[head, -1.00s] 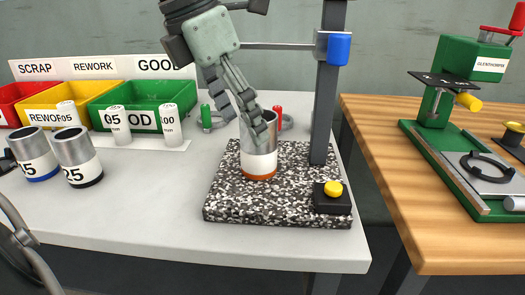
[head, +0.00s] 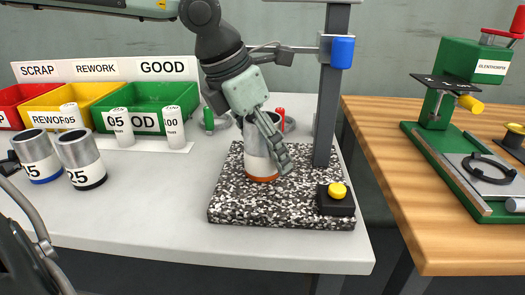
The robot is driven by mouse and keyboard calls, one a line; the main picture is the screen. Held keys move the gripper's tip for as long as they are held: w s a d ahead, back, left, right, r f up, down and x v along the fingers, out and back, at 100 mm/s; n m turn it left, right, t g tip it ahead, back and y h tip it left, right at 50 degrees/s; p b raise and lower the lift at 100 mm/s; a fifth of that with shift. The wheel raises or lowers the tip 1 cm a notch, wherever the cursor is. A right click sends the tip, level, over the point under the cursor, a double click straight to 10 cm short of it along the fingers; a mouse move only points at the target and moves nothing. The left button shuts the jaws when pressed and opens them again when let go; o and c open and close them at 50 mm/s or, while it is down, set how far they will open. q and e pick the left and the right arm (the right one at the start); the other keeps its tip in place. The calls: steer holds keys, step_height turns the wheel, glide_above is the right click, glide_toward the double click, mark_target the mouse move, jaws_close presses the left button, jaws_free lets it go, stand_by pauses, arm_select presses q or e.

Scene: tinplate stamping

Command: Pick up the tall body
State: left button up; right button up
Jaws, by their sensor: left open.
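The tall body (head: 254,160) is a silver can with a white label band and an orange base ring. It stands upright on the speckled granite plate (head: 235,214). My left gripper (head: 274,150) is open and comes down over the can from above. One finger crosses in front of the can's right side and hides part of its rim and label. I cannot tell whether the fingers touch it.
A dark post (head: 325,110) with a blue knob rises right of the can. A black box with a yellow button (head: 337,190) sits on the plate. Two other cans (head: 82,160) and the scrap, rework and good bins (head: 145,95) are at left.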

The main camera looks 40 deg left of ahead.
arm_select(q)
steer(key=c, duration=1.3)
steer(key=shift+r, duration=0.1)
